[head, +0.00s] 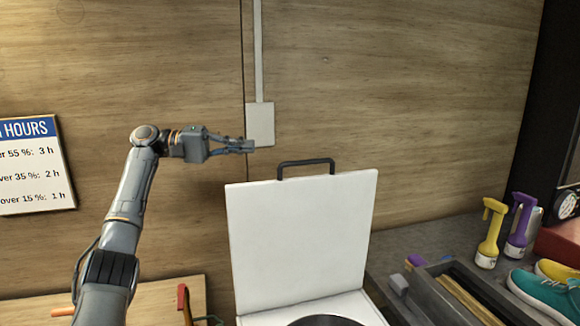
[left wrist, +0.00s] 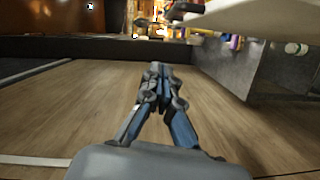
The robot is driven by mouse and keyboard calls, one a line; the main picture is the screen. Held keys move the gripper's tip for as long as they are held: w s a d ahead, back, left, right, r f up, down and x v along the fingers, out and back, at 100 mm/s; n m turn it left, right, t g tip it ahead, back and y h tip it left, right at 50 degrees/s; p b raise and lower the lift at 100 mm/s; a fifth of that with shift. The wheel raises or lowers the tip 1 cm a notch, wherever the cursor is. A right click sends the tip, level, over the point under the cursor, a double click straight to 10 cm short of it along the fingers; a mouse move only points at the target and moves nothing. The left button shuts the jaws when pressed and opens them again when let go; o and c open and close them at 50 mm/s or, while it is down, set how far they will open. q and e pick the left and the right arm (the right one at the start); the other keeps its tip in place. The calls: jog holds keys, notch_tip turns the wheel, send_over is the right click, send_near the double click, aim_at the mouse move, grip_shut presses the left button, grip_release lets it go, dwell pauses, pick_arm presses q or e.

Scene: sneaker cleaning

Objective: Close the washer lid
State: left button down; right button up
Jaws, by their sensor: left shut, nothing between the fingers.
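The white washer lid (head: 302,240) stands upright and open in the head view, with a dark handle (head: 305,165) on its top edge. The washer's white top (head: 368,308) and part of its dark round opening (head: 325,321) show at the bottom edge. My left gripper (head: 250,146) is shut and empty, to the left of the handle and slightly above it, apart from the lid. In the left wrist view its fingers (left wrist: 155,70) are together, and a pale panel, likely the lid (left wrist: 255,18), shows at the upper right. My right gripper is not in view.
A wooden wall with a grey switch box (head: 260,124) stands behind. To the right, a grey counter holds a yellow spray bottle (head: 490,233), a purple one (head: 519,225), a dark tray (head: 450,292) and a teal sneaker (head: 545,295). A wooden table (head: 165,287) is at the lower left.

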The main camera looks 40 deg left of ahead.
pick_arm(q)
jog(key=w+d+f+p, duration=0.1)
jog(key=w+d+p, duration=0.3)
jog(key=d, duration=0.6)
jog(key=shift+w+f, duration=0.4)
jog(key=shift+w, duration=0.35)
